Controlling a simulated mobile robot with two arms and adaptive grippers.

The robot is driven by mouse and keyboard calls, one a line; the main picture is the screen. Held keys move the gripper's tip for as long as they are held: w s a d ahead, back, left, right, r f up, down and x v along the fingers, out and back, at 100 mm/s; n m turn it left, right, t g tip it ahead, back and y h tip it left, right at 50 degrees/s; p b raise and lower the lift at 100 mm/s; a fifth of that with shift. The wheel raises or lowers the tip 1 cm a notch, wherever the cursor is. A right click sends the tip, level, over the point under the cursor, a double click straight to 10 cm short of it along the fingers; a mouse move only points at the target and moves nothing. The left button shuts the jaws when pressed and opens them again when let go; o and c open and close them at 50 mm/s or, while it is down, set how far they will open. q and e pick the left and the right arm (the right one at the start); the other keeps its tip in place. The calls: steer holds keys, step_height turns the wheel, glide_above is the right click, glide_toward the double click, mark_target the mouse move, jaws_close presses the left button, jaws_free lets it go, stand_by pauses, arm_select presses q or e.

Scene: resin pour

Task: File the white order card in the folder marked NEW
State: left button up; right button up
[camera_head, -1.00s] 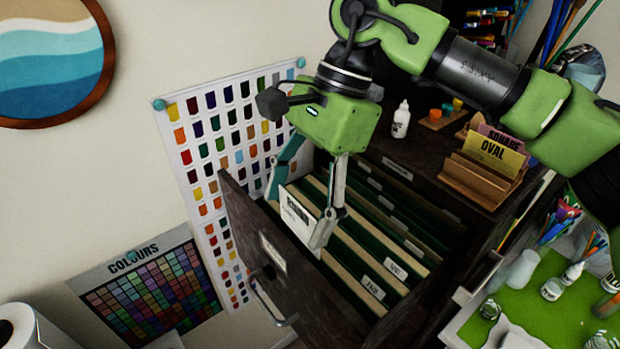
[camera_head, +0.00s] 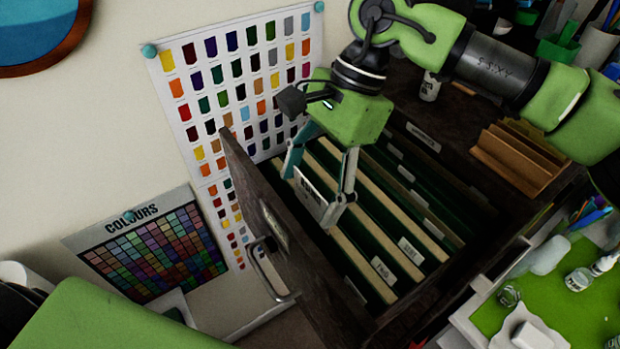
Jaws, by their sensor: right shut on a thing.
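My right gripper (camera_head: 314,188) is shut on the white order card (camera_head: 311,203), which has a dark printed label. It holds the card tilted over the front part of the open file drawer (camera_head: 262,205), close behind the drawer front. Several folders with white tabs hang in the drawer in dark green and tan rows. One tab (camera_head: 383,269) seems to read PAID and another tab (camera_head: 409,251) is too small to read surely. I cannot make out which folder is marked NEW. The card's lower edge is near the folders, and I cannot tell whether it touches them. My left gripper is out of view.
The drawer front has a metal handle (camera_head: 263,270). A wooden card rack (camera_head: 520,155) stands on the cabinet top to the right. A green work mat (camera_head: 575,300) with bottles lies at lower right. Colour charts (camera_head: 235,90) hang on the wall behind.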

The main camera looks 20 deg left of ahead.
mark_target(312, 206)
steer(key=shift+f, duration=0.6)
steer(key=shift+s+f+b, duration=0.1)
steer(key=shift+f+b, duration=0.2)
steer(key=shift+b, duration=0.05)
step_height(312, 206, down, 3)
steer(key=b, duration=0.3)
steer(key=shift+f, duration=0.15)
steer(key=shift+f+b, duration=0.5)
steer(key=shift+b, duration=0.05)
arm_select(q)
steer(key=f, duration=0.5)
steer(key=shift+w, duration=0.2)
arm_select(e)
steer(key=o, duration=1.2)
steer(key=shift+c, duration=0.2)
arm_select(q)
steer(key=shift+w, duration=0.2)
arm_select(e)
steer(key=shift+r, duration=0.1)
